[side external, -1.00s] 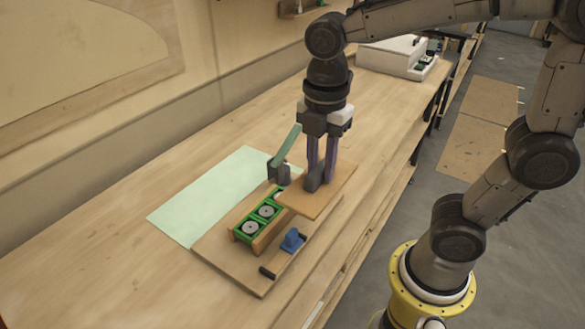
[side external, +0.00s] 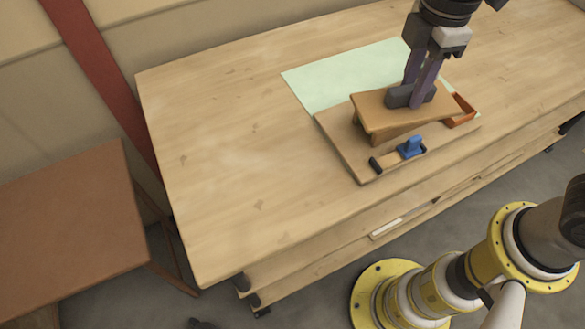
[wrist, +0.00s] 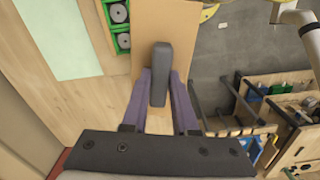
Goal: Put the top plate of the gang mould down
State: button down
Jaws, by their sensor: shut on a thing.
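The top plate, a flat tan wooden board (side external: 375,103), is held by my gripper (side external: 411,97). My gripper points down, its dark fingers shut on the plate's block-like grip, seen in the wrist view (wrist: 160,75). In the side view the plate lies across the mould on the wooden base board (side external: 345,150) and hides the green cells. In the wrist view, green cells with grey discs (wrist: 122,40) show just left of the plate, uncovered. I cannot tell whether the plate touches the mould.
A blue clamp-like part (side external: 410,147) with a black-ended bar stands at the base board's front edge. An orange piece (side external: 461,110) is at its right end. A pale green mat (side external: 345,75) lies behind. The bench's left side is clear.

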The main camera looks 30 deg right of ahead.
jog(key=s+a+f+n, duration=0.3)
jog(key=a+f, duration=0.1)
jog(key=a, duration=0.6)
jog(key=w+a+f, duration=0.4)
jog(key=w, duration=0.1)
jog(key=w+a+f, duration=0.4)
jog(key=f, duration=0.1)
jog(key=shift+w+a+f, duration=0.15)
jog(key=shift+w+a, duration=0.25)
jog(key=shift+w+a+f, duration=0.1)
jog(key=shift+f, duration=0.85)
jog(key=shift+w+a+f, duration=0.1)
jog(key=shift+f, duration=0.8)
jog(key=shift+f, duration=0.2)
jog(key=c, duration=0.7)
grip_release()
jog(key=shift+r, duration=0.1)
